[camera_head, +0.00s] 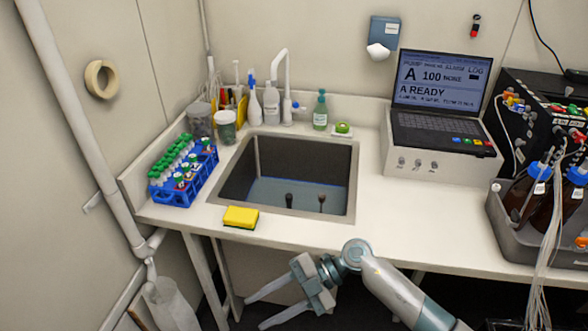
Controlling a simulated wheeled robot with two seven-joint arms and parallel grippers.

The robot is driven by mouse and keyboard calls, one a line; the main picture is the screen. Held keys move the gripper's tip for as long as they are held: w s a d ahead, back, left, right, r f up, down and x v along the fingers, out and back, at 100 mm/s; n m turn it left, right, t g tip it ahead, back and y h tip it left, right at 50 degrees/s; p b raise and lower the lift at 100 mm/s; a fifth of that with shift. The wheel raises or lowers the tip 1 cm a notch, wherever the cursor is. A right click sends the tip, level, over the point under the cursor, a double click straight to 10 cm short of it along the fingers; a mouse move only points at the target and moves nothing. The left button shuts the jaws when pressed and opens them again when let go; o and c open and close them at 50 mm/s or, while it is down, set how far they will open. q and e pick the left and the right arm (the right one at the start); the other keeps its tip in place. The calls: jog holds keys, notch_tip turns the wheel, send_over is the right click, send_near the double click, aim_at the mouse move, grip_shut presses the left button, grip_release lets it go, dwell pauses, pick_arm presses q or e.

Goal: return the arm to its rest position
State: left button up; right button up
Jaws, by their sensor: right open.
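My right arm comes in from the bottom right and reaches left, in front of the counter's front edge. My right gripper (256,312) is open and empty. Its two fingers point left and are apart, below the counter (420,222) in the picture. No object touches the fingers. My left gripper does not show.
A sink (350,185) is set in the counter, with a yellow sponge (240,217) at its front edge. A blue tube rack (180,195) stands left. A laptop (440,105) sits on a box. Bottles in a grey tray (500,225) and hanging tubing (545,250) are right.

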jog(key=w+d+f+m+t+y+b, duration=0.1)
jog(key=w+d+f+m+t, duration=0.2)
jog(key=w+f+m+t, duration=0.35)
jog(key=w+d+f+m+t+y+b, duration=0.1)
jog(key=w+d+f+m+t, duration=0.3)
jog(key=f+m+t, duration=0.5)
jog(key=s+d+f+m+h+b, duration=0.1)
jog(key=s+d+f+m+h, duration=0.2)
jog(key=f, duration=0.4)
jog(key=d+f+m+t+h, duration=0.1)
jog(key=d+f+h, duration=0.1)
jog(key=d+f, duration=0.35)
jog(key=s+d+f+m+h+b, duration=0.1)
jog(key=s+d+f+m+h, duration=0.15)
jog(key=f, duration=0.65)
jog(key=s+d+f+m+g+h+b, duration=0.1)
jog(key=s+d+f+m+g+h, duration=0.15)
jog(key=s+d+f, duration=0.45)
jog(key=s+d+f+m+g+h, duration=0.1)
jog(key=s+d+f+g+h, duration=0.15)
jog(key=s+f, duration=0.9)
jog(key=s+d+f+m+g+h, duration=0.1)
jog(key=s+d+f+g, duration=0.1)
jog(key=s, duration=1.1)
jog(key=s+d+f+m+g+h+b, duration=0.1)
jog(key=s+f, duration=0.4)
jog(key=s, duration=0.7)
jog(key=shift+s+d+g, duration=0.35)
jog(key=shift+d+g, duration=0.4)
jog(key=shift+g, duration=0.5)
